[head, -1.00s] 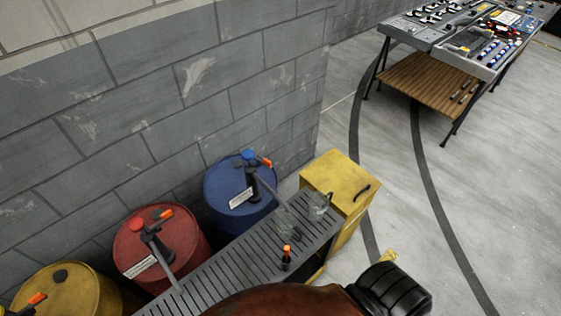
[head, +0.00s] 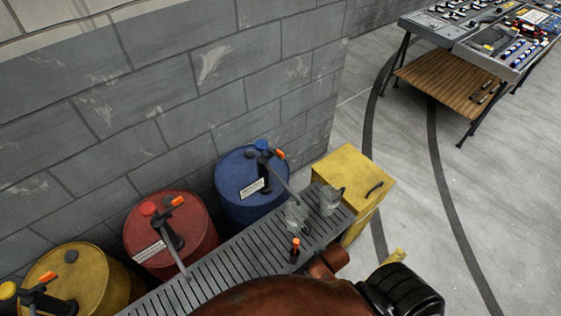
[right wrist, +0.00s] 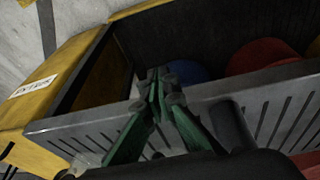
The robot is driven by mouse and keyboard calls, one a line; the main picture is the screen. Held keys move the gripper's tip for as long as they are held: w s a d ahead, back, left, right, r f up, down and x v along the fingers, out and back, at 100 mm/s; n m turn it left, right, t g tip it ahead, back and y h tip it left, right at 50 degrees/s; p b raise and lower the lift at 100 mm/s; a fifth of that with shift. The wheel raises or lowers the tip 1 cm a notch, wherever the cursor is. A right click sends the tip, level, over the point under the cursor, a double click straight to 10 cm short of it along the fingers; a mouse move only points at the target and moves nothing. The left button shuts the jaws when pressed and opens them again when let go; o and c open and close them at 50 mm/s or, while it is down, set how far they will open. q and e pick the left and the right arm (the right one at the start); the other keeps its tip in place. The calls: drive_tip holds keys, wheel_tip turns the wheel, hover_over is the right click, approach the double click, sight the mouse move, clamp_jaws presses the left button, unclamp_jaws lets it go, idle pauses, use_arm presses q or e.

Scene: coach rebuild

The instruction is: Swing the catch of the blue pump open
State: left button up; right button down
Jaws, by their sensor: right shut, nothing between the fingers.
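The blue pump (head: 262,160) stands on top of the blue drum (head: 240,205), with its grey spout sloping down to the right over the slatted bench. Its orange catch (head: 278,154) sticks out to the right near the blue knob. My right gripper (right wrist: 158,90) shows in the right wrist view, its green fingers shut and empty, above the grated metal edge. Part of the blue drum (right wrist: 186,70) shows just beyond the fingertips. The pump and catch cannot be made out in that view. My left gripper is not in view.
A red drum (head: 200,215) and a yellow drum (head: 95,262) with similar orange catches stand to the left. The slatted bench (head: 215,275) carries glass jugs (head: 330,199) and a small orange-topped bottle (head: 295,251). A yellow cabinet (head: 350,170) stands at its right end.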

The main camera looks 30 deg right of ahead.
wheel_tip(320, 180, up, 9)
drive_tip(key=w+d+r+n+t+h, duration=0.3)
drive_tip(key=w+d+r+t+h, duration=0.4)
drive_tip(key=w+d+r, duration=0.55)
drive_tip(key=w+a+r+n+t+y, duration=0.2)
drive_tip(key=w+a+r+n+t, duration=0.2)
drive_tip(key=w+r+n+t, duration=0.25)
drive_tip(key=w+a+n+t+y, duration=0.2)
drive_tip(key=w+a+n+y, duration=0.2)
drive_tip(key=a+n+y, duration=0.3)
drive_tip(key=shift+n+g+h, duration=0.25)
drive_tip(key=shift+n+h, duration=0.25)
drive_tip(key=shift+n, duration=0.15)
drive_tip(key=w, duration=0.6)
drive_tip(key=w+a+p, duration=0.1)
drive_tip(key=w, duration=0.2)
drive_tip(key=shift+w, duration=0.35)
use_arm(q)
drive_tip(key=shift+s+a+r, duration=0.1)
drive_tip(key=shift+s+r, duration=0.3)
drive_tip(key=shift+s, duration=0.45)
use_arm(e)
drive_tip(key=shift+w+d+f, duration=0.1)
drive_tip(key=shift+w+d, duration=0.1)
drive_tip(key=shift+d, duration=0.8)
drive_tip(key=shift+w+d+f, duration=0.1)
drive_tip(key=shift+w+d, duration=0.1)
drive_tip(key=shift+d, duration=0.8)
